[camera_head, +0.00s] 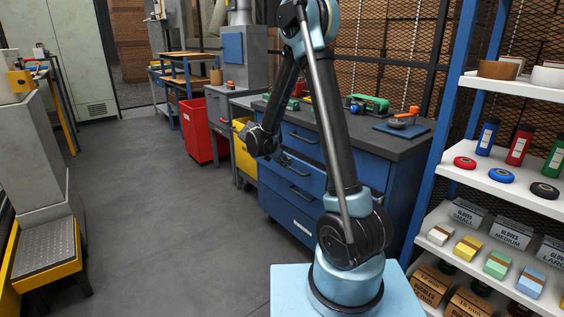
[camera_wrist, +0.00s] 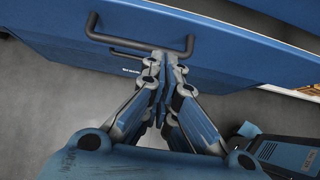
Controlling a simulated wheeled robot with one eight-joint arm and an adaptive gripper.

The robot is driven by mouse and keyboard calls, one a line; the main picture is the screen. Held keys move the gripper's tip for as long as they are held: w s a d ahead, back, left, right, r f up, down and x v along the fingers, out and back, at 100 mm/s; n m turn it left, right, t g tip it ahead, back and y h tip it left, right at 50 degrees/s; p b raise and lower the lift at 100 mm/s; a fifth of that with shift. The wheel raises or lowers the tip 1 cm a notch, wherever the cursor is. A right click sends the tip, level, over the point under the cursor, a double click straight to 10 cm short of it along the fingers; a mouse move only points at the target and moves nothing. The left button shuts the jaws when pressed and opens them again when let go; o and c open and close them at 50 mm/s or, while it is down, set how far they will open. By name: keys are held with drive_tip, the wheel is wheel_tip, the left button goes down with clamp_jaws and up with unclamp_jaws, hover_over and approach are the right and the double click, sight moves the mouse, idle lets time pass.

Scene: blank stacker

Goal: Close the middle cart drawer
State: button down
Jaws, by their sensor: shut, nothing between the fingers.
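The blue cart (camera_head: 375,170) stands right of centre in the head view, partly behind my arm. Its middle drawer (camera_head: 312,180) has a brighter blue front that appears to stand out from the cart body; how far is hard to tell. My gripper (camera_head: 284,160) is at this front, small and dark there. In the wrist view my gripper (camera_wrist: 158,62) is shut and empty, its fingertips close to a blue drawer front (camera_wrist: 215,62). The fingertips overlap the right part of the black bar handle (camera_wrist: 125,43); I cannot tell whether they touch it.
The grey cart top (camera_head: 405,142) carries tools. A red bin (camera_head: 196,130) and a yellow bin (camera_head: 243,145) stand beyond the cart. A shelf rack (camera_head: 500,175) with supplies stands at the right. The floor (camera_head: 160,220) left of the cart is clear.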

sight(304, 165)
drive_tip(key=w+d+f, duration=0.1)
drive_tip(key=d, duration=0.1)
drive_tip(key=w+d+f, duration=0.2)
drive_tip(key=w+d, duration=0.1)
drive_tip(key=shift+d, duration=0.35)
drive_tip(key=shift+w, duration=0.1)
drive_tip(key=shift+w+d, duration=0.75)
drive_tip(key=shift+d, duration=0.35)
drive_tip(key=shift+a, duration=0.1)
